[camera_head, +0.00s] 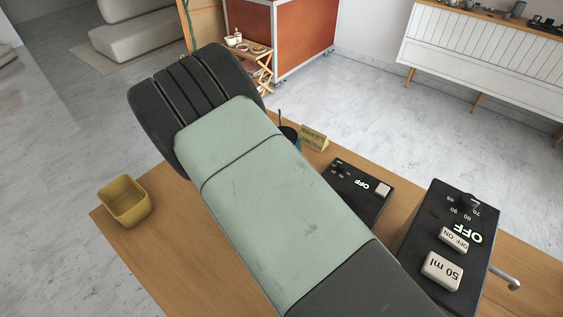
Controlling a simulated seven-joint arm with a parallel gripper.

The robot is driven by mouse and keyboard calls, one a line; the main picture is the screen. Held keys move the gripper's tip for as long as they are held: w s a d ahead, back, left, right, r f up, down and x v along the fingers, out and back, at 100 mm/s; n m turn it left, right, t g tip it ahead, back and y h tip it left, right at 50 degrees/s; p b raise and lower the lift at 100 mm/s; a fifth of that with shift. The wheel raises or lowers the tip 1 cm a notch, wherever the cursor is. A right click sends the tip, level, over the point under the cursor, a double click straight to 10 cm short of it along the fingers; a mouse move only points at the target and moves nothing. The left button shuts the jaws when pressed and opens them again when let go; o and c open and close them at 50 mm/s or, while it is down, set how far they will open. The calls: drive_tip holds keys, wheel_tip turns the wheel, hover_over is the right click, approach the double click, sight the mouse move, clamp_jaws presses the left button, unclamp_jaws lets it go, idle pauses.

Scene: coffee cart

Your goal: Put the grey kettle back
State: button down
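The grey kettle does not show in the head view. My own arm, pale green with dark grey ends, fills the middle of the picture and hides much of the wooden table (180,262). My gripper is not in view, so I cannot tell whether it is open or holds anything. A flat black device (366,208) lit "OFF", with a pale button, sits right of my arm. Whether it is the kettle's place cannot be told.
A taller black machine (410,232) with a dial, "50 ml" button and metal spout stands at right. A yellow square container (126,202) is at the left table edge. A small yellowish sign (314,138) and a dark item (290,132) stand at the far edge.

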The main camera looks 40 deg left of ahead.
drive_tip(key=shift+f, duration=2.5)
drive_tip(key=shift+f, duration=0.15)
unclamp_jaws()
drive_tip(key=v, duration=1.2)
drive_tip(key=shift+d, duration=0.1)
